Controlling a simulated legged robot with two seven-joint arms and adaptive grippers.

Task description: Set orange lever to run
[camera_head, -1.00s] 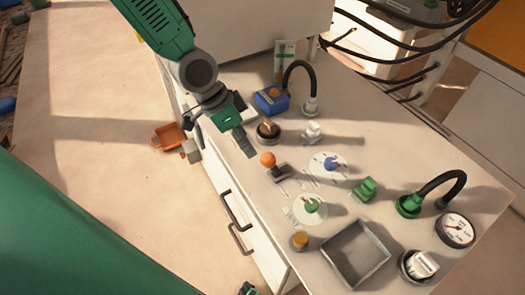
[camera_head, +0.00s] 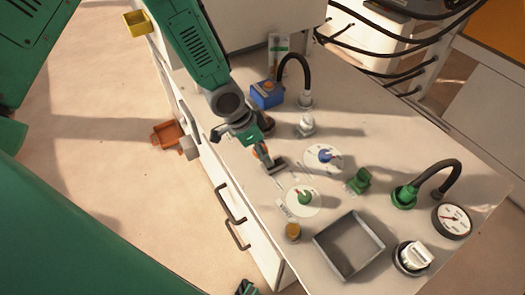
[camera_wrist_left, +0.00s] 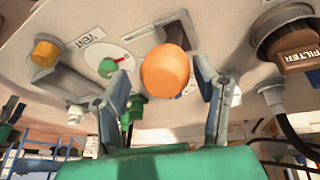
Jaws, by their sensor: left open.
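The orange lever's round knob (camera_head: 265,158) is mostly hidden behind my left gripper in the head view. Its dark slotted base (camera_head: 277,166) lies on the bench top just right of the gripper. In the left wrist view the orange knob (camera_wrist_left: 165,71) appears large between the two fingers. My left gripper (camera_head: 262,152) is open, with its fingers on either side of the knob and a gap visible on each side. Whether a finger touches the knob cannot be told. A small dark green piece at the bottom edge of the head view may be my right gripper (camera_head: 247,288).
Beside the lever are a blue-knob dial (camera_head: 324,157), a green-knob dial (camera_head: 304,198) labelled VENT in the wrist view, and a yellow button (camera_head: 292,231). A grey tray (camera_head: 349,246) and gauge (camera_head: 452,221) stand farther right.

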